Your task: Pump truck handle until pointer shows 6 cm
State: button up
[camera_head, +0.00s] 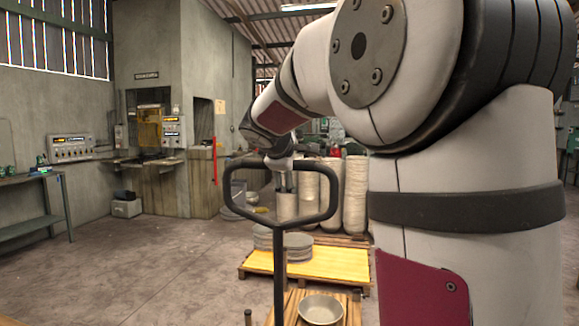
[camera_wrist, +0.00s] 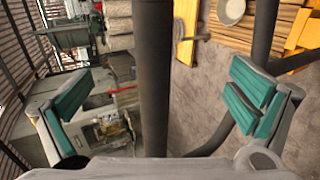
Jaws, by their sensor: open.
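The truck handle (camera_head: 280,256) is a dark, angular loop on an upright post, in the middle of the head view. My gripper (camera_head: 285,182) is at the top bar of the loop, partly hidden by the bar and my wrist. In the wrist view my gripper (camera_wrist: 160,92) is open, with one teal-padded finger on each side. A thick dark handle bar (camera_wrist: 153,75) runs between the fingers, with a gap on both sides. Other dark handle tubing shows at the right, past the right finger. I cannot make out any pointer or height scale in either view.
A yellow pallet (camera_head: 320,263) with grey discs (camera_head: 299,246) stands behind the handle. A metal bowl (camera_head: 321,309) lies on wooden slats below. A green workbench (camera_head: 30,225) is at the far left. Floor is clear left of the handle.

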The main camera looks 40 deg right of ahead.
dwell(0.4)
jog(key=p+v, duration=0.1)
jog(key=v, duration=0.9)
jog(key=shift+f, duration=0.1)
dwell(0.3)
jog(key=s+a+f+m+g+y+p, duration=0.1)
jog(key=s+a+f+m+y, duration=0.1)
jog(key=s+a+f, duration=0.4)
jog(key=s+a+f+m+g+y+p, duration=0.1)
jog(key=s+a+f+m+y, duration=0.2)
jog(key=s, duration=1.1)
jog(key=s+a+f+m+g+y+p, duration=0.1)
jog(key=s+a+f+y, duration=0.4)
jog(key=s+a+f, duration=0.5)
jog(key=shift+s+a+m+g+p, duration=0.35)
jog(key=shift+a+m, duration=0.45)
jog(key=shift+a, duration=0.35)
jog(key=shift+d+r, duration=0.1)
